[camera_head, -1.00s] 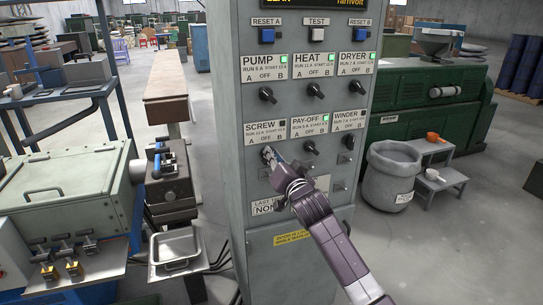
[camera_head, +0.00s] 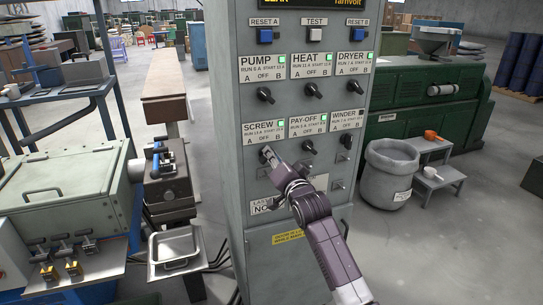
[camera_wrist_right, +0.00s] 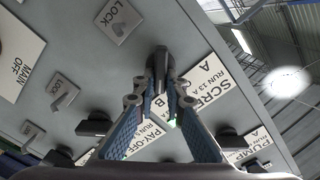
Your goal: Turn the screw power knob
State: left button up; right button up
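The screw power knob (camera_head: 266,151) is a dark rotary knob under the SCREW label on the grey control cabinet. My right gripper (camera_head: 271,158) reaches up to it from below right and partly hides it. In the right wrist view, the two fingers of the right gripper (camera_wrist_right: 161,82) converge on the dark knob (camera_wrist_right: 160,58), which sits between their tips. They look shut on it. The SCREW label (camera_wrist_right: 208,88) is beside the fingers. The small lamp (camera_head: 281,123) on the SCREW label is green. My left gripper is not in view.
The PAY-OFF knob (camera_head: 308,146) and WINDER knob (camera_head: 345,141) are close to the right. The PUMP knob (camera_head: 265,95) is above. Small lock latches (camera_wrist_right: 64,94) stick out below the knobs. A grey bin (camera_head: 390,174) stands right of the cabinet.

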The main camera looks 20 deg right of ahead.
jog(key=o, duration=0.4)
jog(key=shift+o, duration=0.2)
jog(key=shift+s, duration=0.15)
jog(key=s, duration=1.1)
jog(key=shift+s+d, duration=0.25)
jog(key=shift+s, duration=0.15)
jog(key=shift+f, duration=0.1)
